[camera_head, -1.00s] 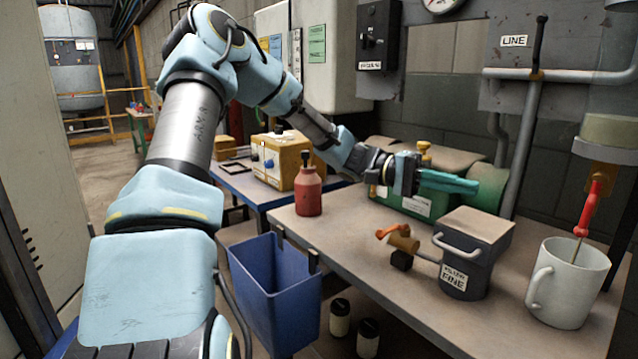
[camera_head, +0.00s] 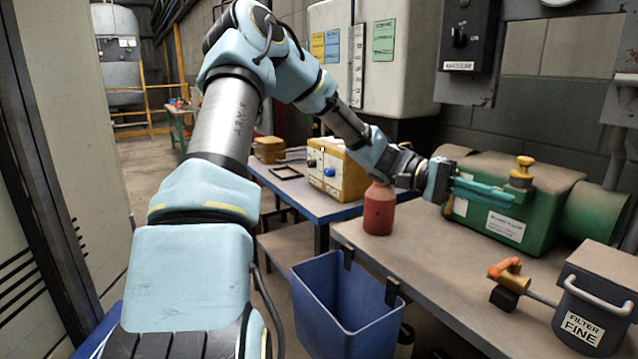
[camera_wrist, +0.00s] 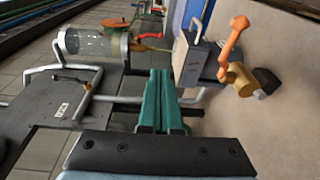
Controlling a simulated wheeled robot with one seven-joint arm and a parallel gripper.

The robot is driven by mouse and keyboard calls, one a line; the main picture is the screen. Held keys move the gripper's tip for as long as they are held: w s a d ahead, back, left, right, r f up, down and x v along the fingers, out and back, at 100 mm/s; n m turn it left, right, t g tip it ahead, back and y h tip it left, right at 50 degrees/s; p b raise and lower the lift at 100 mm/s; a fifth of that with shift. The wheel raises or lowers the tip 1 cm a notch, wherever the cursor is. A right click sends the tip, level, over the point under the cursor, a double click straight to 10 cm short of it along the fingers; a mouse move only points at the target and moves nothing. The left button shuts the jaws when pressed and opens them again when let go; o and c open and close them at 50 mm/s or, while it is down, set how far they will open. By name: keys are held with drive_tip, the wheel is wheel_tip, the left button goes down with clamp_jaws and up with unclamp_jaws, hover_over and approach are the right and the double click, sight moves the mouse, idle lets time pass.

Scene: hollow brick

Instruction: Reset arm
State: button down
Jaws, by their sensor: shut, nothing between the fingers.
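My gripper (camera_head: 487,192) is shut and empty, with its teal fingers pressed together. In the head view it is held out to the right above the workbench (camera_head: 410,260), in front of the green machine (camera_head: 520,205) with a yellow knob. My arm reaches up, bends at the elbow and comes down to the right. In the wrist view the closed fingers (camera_wrist: 160,100) point away from the camera, left of the orange-handled brass valve (camera_wrist: 240,65).
A red bottle (camera_head: 379,210) stands near the bench's left end, behind my wrist. A blue bin (camera_head: 345,305) hangs at the bench's front edge. The grey "FILTER FINE" canister (camera_head: 595,305) is at right. A yellow box (camera_head: 340,170) sits on the blue table.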

drive_tip(key=a+f+n+t+y+p, duration=0.35)
drive_tip(key=a+f+t+y, duration=0.3)
drive_tip(key=a+f, duration=0.5)
drive_tip(key=a+r+n+t+y+p, duration=0.1)
drive_tip(key=a+t, duration=0.3)
drive_tip(key=a, duration=0.8)
drive_tip(key=w+a+r+n+t+y+p, duration=0.1)
drive_tip(key=a+r+n+t+y+p, duration=0.1)
drive_tip(key=a, duration=1)
wheel_tip(320, 180, up, 2)
drive_tip(key=shift+a+r+n+t+y, duration=0.1)
drive_tip(key=shift+a+n+t+y, duration=0.15)
drive_tip(key=shift+n+t+y, duration=0.75)
